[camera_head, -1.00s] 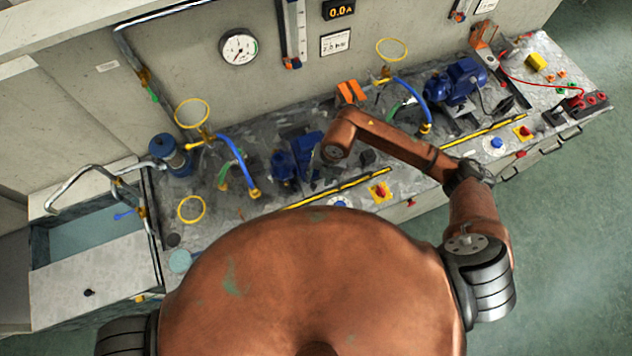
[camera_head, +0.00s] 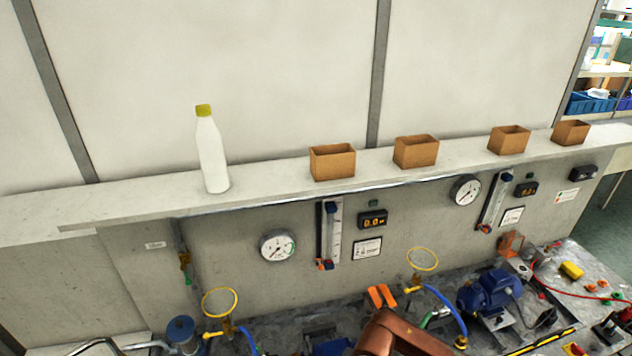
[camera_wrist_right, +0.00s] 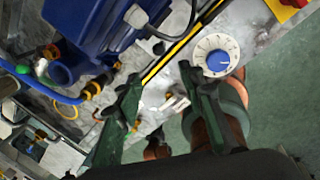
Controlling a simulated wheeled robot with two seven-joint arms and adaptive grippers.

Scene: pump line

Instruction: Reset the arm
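My right gripper (camera_wrist_right: 160,80) shows in the right wrist view as two dark green fingers, spread apart with nothing held between them. It is over the front edge of the bench, near a blue pump motor (camera_wrist_right: 85,35) on the left and a white dial with a blue knob (camera_wrist_right: 217,57) on the right. In the head view only a reddish-brown link of my arm (camera_head: 390,335) shows at the bottom edge, in front of the bench. The fingers are not visible there. My left gripper is in neither view.
A wall shelf (camera_head: 270,190) holds a white bottle (camera_head: 212,155) with a yellow cap and several open brown boxes (camera_head: 332,163). Gauges (camera_head: 278,246) and displays are on the panel below. Pumps (camera_head: 490,292), hoses and yellow rings crowd the bench. Green floor (camera_wrist_right: 280,110) is clear beyond its edge.

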